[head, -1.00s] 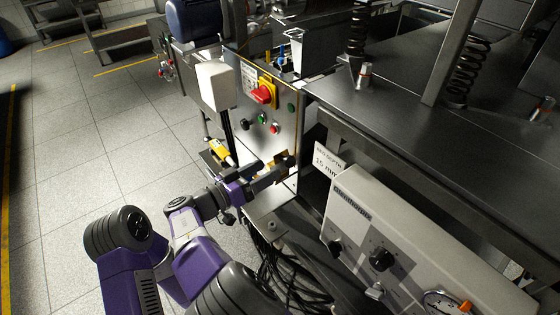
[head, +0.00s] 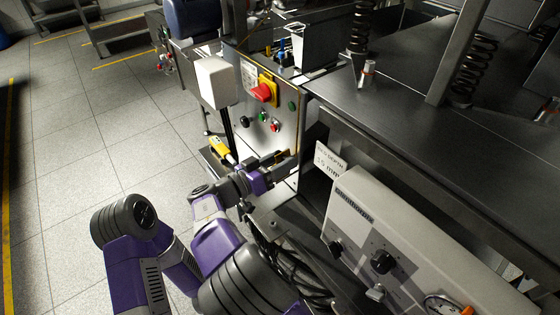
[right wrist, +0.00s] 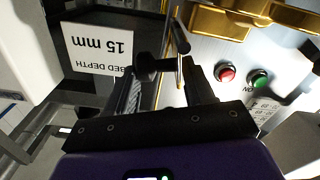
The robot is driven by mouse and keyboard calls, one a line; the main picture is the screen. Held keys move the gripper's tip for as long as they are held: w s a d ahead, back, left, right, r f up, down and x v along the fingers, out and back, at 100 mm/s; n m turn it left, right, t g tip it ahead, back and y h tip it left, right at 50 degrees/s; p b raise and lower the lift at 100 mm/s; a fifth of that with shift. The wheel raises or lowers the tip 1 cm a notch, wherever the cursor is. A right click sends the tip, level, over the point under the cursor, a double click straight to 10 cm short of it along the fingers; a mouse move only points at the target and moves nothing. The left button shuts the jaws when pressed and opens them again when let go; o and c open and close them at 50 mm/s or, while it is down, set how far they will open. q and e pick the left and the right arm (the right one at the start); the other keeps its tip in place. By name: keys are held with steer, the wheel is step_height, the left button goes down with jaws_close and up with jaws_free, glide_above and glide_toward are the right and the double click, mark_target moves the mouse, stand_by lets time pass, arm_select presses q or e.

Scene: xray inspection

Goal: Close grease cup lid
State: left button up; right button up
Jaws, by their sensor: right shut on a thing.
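My right gripper (head: 287,161) reaches the lower part of the steel control panel, and its fingers also show in the right wrist view (right wrist: 167,85). It is shut on a small dark part (right wrist: 160,66) with a thin metal pin beside it. I cannot tell whether this part is the grease cup lid. The fingers hide much of what they hold, and whether the lid stands open or closed cannot be made out. My left gripper is not in view.
Brass-coloured blocks (right wrist: 222,20) are near the fingers. The panel carries a red rotary switch (head: 262,92) and push buttons (head: 274,126). A white sign (head: 330,160) and a grey control box (head: 385,225) stand to the right. Black cables hang below. Floor is free at left.

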stand_by(0.9)
steer(key=shift+w+a+n+p, duration=0.25)
steer(key=shift+w+n+p, duration=0.1)
steer(key=shift+n, duration=0.6)
steer(key=shift+w+a+n+p, duration=0.2)
steer(key=shift+w+n+p, duration=0.1)
steer(key=shift+n, duration=0.65)
steer(key=shift+w+a+f+n+p, duration=0.1)
steer(key=shift+w+a+n+p, duration=0.1)
steer(key=shift+n, duration=0.35)
steer(key=shift+w+a+f+n+p, duration=0.1)
steer(key=shift+w+n+p, duration=0.1)
steer(key=shift+n, duration=0.35)
steer(key=shift+w+a+f+n, duration=0.1)
steer(key=shift+n, duration=0.5)
steer(key=o, duration=0.8)
